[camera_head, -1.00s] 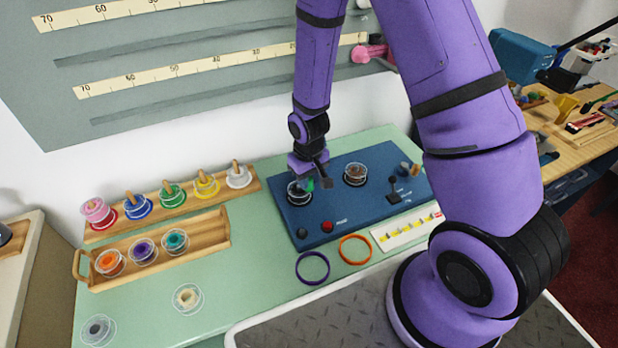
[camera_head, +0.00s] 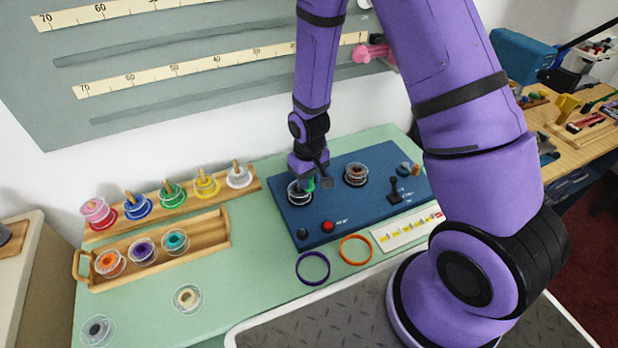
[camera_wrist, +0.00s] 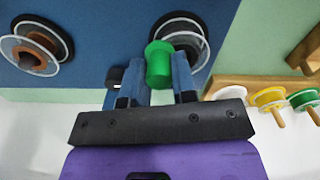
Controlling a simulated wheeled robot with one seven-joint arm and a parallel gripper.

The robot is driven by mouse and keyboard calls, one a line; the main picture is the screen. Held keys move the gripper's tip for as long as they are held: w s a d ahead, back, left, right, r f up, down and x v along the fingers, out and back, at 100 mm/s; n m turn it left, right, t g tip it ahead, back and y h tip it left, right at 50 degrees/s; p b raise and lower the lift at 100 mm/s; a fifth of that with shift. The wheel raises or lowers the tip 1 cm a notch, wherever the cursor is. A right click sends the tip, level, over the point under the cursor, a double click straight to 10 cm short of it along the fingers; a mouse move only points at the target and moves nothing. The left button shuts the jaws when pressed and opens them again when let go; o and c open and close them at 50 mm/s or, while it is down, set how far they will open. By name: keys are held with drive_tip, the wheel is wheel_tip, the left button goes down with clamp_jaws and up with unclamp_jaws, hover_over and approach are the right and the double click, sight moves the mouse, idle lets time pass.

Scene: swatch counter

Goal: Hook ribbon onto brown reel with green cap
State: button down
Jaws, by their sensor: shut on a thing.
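My gripper (camera_wrist: 158,85) is shut on a green cap (camera_wrist: 158,62), which stands between the two blue fingers in the wrist view. In the head view my gripper (camera_head: 312,178) is over the left part of the blue panel (camera_head: 340,211), and the green cap (camera_head: 310,184) shows beside it. A clear-rimmed reel (camera_head: 298,194) sits on the panel right at the cap; I cannot tell if they touch. The brown reel (camera_head: 356,175) sits on the panel to the right, apart from my gripper, and also shows in the wrist view (camera_wrist: 30,55). I cannot make out a ribbon.
A black lever (camera_head: 395,190) and a red button (camera_head: 328,227) stand on the panel. A purple ring (camera_head: 312,268) and an orange ring (camera_head: 355,250) lie in front. Racks of coloured spools (camera_head: 172,195) stand left. The green counter (camera_head: 245,280) has free room at front.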

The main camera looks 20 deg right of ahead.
drive_tip(key=shift+r, duration=2)
drive_tip(key=d+r, duration=0.4)
drive_tip(key=d, duration=1.1)
hover_over(357, 165)
drive_tip(key=shift+s+f, duration=0.15)
drive_tip(key=shift+f, duration=2.5)
drive_tip(key=shift+f, duration=1.25)
drive_tip(key=c, duration=0.8)
unclamp_jaws()
drive_tip(key=shift+c, duration=0.2)
